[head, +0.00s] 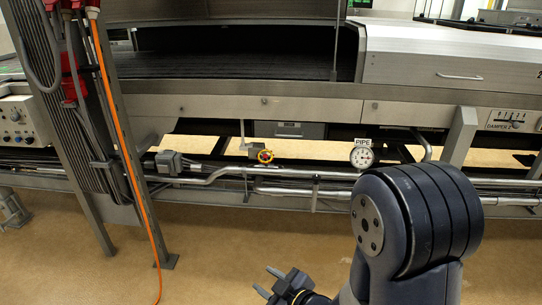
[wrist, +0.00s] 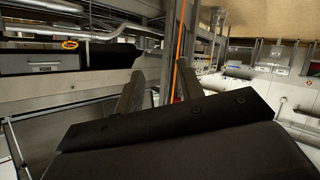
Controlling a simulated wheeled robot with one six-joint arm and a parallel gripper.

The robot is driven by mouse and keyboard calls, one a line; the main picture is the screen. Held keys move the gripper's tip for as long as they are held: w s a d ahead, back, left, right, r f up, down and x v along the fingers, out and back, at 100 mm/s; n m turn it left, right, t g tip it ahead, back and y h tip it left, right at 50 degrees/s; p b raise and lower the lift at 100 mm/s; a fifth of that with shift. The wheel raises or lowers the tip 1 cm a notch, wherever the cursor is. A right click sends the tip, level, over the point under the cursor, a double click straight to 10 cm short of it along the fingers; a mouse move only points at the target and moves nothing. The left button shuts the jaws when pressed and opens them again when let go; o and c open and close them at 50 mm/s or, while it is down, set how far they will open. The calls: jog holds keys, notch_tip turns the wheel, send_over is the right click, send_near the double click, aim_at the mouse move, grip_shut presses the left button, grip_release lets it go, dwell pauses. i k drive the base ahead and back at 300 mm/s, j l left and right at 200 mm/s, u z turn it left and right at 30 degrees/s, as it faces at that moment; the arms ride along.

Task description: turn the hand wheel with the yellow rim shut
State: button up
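A round gauge (head: 361,157) under a PIPE label sits right of the wheel. Silver pipes (head: 230,171) run along the dryer's front. An orange cable (head: 126,140) hangs beside a steel column (head: 75,120) on the left. The brown floor (head: 215,235) in front is mostly clear.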

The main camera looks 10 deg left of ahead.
aim_at(265, 157)
jog(key=i+j+z, duration=0.15)
jog(key=i, duration=0.4)
jog(key=i+j+z, duration=0.1)
jog(key=i+j, duration=0.35)
jog(key=i+j+z, duration=0.15)
jog(key=i+j, duration=0.2)
jog(key=i, duration=0.3)
